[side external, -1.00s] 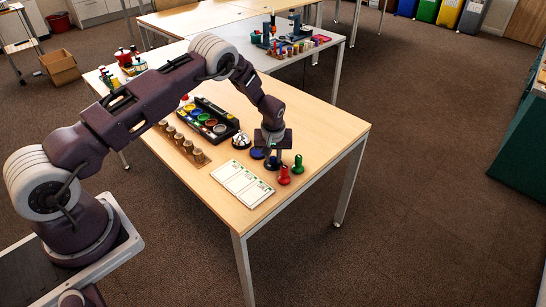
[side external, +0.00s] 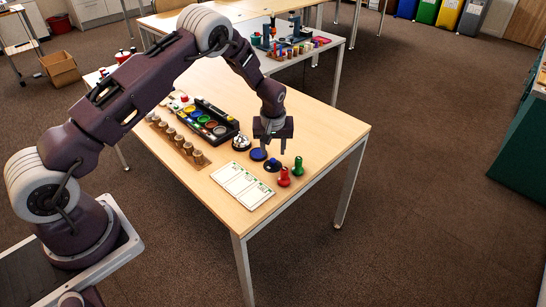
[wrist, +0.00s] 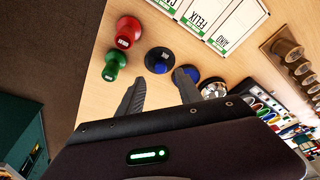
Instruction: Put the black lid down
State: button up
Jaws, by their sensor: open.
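A round black piece with a blue knob and a small label (wrist: 158,60) stands on the table below and just ahead of my fingers; it also shows in the side view (side external: 272,166). A second dark, blue-topped disc (side external: 258,154) is beside it, partly behind a finger in the wrist view (wrist: 187,73). I cannot tell for certain which is the black lid. My gripper (side external: 274,149) is open and empty, raised above these pieces. Its two spread fingers also show in the wrist view (wrist: 158,82).
A red knobbed piece (side external: 284,177) and a green one (side external: 298,166) stand near the table's right edge. White cards (side external: 243,186) lie in front. A silver bell-like piece (side external: 241,142), a black tray of coloured pots (side external: 213,125) and a row of brown pieces (side external: 183,144) are to the left.

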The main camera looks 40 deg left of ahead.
jog(key=s+d+r+m+t+h, duration=0.1)
jog(key=s+d+r, duration=0.15)
jog(key=r, duration=0.85)
jog(key=s+d+r+m, duration=0.15)
jog(key=s+r, duration=0.25)
jog(key=r, duration=0.6)
jog(key=s+d+r+m+t+h, duration=0.1)
jog(key=s+d+r+m, duration=0.15)
jog(key=s+r, duration=0.8)
jog(key=s+d+m, duration=0.2)
jog(key=s, duration=0.8)
jog(key=s+d+r+m+t, duration=0.1)
jog(key=s+d+m, duration=0.1)
jog(key=s, duration=0.9)
jog(key=shift+r, duration=0.15)
